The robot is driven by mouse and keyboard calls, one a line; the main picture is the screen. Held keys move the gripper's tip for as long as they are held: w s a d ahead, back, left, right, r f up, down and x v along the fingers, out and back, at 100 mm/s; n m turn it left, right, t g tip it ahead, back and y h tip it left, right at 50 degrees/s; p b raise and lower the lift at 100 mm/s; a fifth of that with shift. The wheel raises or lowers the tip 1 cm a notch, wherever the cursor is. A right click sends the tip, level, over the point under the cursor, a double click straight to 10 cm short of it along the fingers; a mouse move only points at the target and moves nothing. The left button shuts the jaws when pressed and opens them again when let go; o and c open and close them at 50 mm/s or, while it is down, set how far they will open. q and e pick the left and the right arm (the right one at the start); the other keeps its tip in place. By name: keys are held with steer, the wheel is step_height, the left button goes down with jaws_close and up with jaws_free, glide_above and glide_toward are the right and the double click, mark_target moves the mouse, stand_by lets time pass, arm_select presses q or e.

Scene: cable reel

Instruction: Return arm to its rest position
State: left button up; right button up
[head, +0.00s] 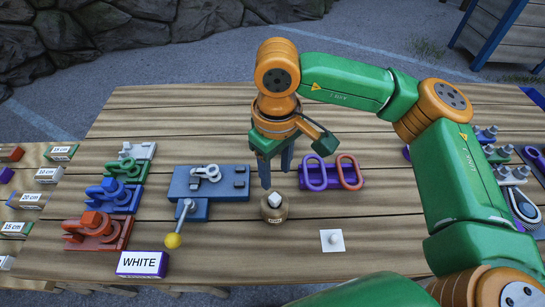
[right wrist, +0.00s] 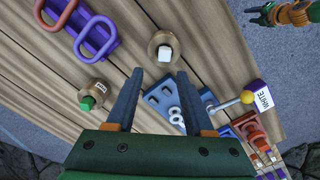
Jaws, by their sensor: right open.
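My right arm reaches over the wooden table (head: 400,240) from the right. Its gripper (head: 276,172) points down, open and empty; its two separated fingers also show in the right wrist view (right wrist: 160,78). Just below and in front of it in the head view stands a round wooden piece (head: 272,216) with a white block (head: 275,199) on top. The right wrist view also shows a second round wooden piece with a green block (right wrist: 88,103); the gripper hides it in the head view. My left gripper (right wrist: 262,14) is small at that view's top right, its jaw state unclear.
A blue fixture (head: 187,184) with a yellow-knobbed lever (head: 172,240) stands left of the gripper. A purple and red looped holder (head: 331,174) is close on the right. A WHITE sign (head: 143,264) and a white square plate (head: 326,246) lie nearer the front.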

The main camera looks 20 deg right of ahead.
mark_target(275, 197)
steer(key=f, duration=0.1)
steer(key=f+b, duration=0.1)
steer(key=s+f+b, duration=0.1)
steer(key=shift+a+f, duration=0.25)
steer(key=shift+f, duration=0.05)
steer(key=shift+w, duration=0.2)
steer(key=shift+s+f+b, duration=0.2)
steer(key=shift+f+b, duration=0.55)
steer(key=shift+b, duration=0.1)
step_height(275, 197, down, 3)
steer(key=b, duration=0.3)
steer(key=shift+f, duration=0.1)
jaws_close()
steer(key=shift+r, duration=0.2)
